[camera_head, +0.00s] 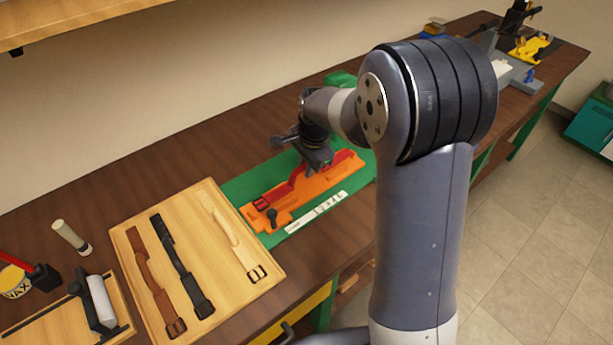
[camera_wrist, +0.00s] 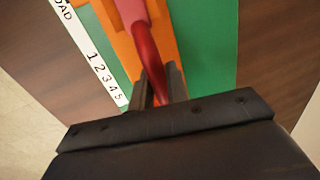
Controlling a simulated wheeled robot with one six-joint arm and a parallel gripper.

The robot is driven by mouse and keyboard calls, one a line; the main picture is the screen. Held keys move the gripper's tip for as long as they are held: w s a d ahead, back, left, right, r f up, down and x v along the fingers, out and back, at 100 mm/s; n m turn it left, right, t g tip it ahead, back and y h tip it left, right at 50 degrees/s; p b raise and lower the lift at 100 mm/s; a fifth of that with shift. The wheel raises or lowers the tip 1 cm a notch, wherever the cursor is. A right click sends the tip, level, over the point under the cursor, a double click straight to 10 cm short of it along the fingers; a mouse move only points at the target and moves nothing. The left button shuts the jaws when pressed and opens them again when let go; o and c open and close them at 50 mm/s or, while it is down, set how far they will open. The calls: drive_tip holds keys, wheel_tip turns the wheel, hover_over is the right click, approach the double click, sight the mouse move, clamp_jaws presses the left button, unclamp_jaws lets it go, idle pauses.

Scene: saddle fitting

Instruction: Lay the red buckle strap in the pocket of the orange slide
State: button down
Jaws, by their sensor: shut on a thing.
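The red buckle strap (camera_head: 284,191) lies along the orange slide (camera_head: 311,187), its buckle toward the slide's left end. My gripper (camera_head: 317,161) is over the middle of the slide, shut on the red strap. In the wrist view the strap (camera_wrist: 145,45) runs between the two dark fingertips (camera_wrist: 159,84), with the orange slide (camera_wrist: 118,40) beneath. The strap looks raised where the fingers hold it. I cannot tell how much of it sits inside the pocket.
The slide rests on a green mat (camera_head: 236,191) with a white numbered label strip (camera_head: 316,212). A wooden board (camera_head: 200,262) to the left holds brown, black and cream straps. Farther left are a white-handled tool (camera_head: 101,302) and a yellow tin (camera_head: 14,284).

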drive_tip(key=shift+f+b, duration=0.5)
drive_tip(key=shift+f, duration=0.65)
drive_tip(key=shift+f, duration=0.1)
drive_tip(key=c, duration=1.4)
unclamp_jaws()
drive_tip(key=r, duration=0.4)
drive_tip(key=s+d+r, duration=0.1)
drive_tip(key=r, duration=0.3)
drive_tip(key=s+r, duration=0.1)
drive_tip(key=r, duration=0.3)
drive_tip(key=shift+d, duration=0.15)
